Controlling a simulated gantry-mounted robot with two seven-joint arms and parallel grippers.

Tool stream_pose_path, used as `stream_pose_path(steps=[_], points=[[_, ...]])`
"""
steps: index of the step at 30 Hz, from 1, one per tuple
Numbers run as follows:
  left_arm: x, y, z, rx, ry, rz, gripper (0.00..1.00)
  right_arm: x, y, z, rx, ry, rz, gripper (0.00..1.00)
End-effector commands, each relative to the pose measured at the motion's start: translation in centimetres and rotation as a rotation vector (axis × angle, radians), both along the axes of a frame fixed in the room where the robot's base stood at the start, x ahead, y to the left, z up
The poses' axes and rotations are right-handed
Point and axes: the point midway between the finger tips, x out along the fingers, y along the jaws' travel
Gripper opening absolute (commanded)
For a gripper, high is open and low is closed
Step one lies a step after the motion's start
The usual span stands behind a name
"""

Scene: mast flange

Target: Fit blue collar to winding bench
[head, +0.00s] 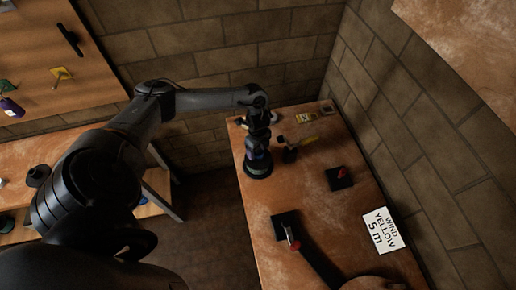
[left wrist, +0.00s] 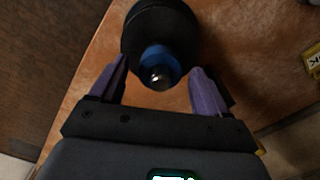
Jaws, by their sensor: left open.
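The winding bench (head: 262,215) is a brown-topped table against the brick wall. A black round base (head: 258,170) stands on it under my left gripper. In the left wrist view, the blue collar (left wrist: 171,68) shows as a ring around a shiny metal tip, in front of the black round base (left wrist: 150,22). My left gripper (left wrist: 157,88) is open, with one purple finger on each side of the collar. I see a gap between the collar and each finger. In the head view my left gripper (head: 258,152) points down and mostly hides the collar. My right gripper is not in view.
Two red-handled parts on black plates (head: 340,184) (head: 279,222) stand on the bench. A sign reading "WIND YELLOW 5 m" (head: 383,230) lies at its right edge. A yellow-handled tool (head: 306,141) and small boxes (head: 305,118) lie near the back.

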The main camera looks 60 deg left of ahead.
Motion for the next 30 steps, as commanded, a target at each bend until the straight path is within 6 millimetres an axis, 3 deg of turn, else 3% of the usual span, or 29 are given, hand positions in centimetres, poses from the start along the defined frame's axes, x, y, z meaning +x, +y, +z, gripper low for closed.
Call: stream_pose_path(steps=[8,21,30], points=[[0.1,0.0,2.0,0.0,-0.003,-0.001,0.76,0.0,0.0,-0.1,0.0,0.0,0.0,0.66],[0.1,0.0,9.5,0.001,-0.004,-0.002,0.76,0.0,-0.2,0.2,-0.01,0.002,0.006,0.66],[0.0,0.0,10.9,0.0,-0.001,0.0,0.76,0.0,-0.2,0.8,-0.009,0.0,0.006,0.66]])
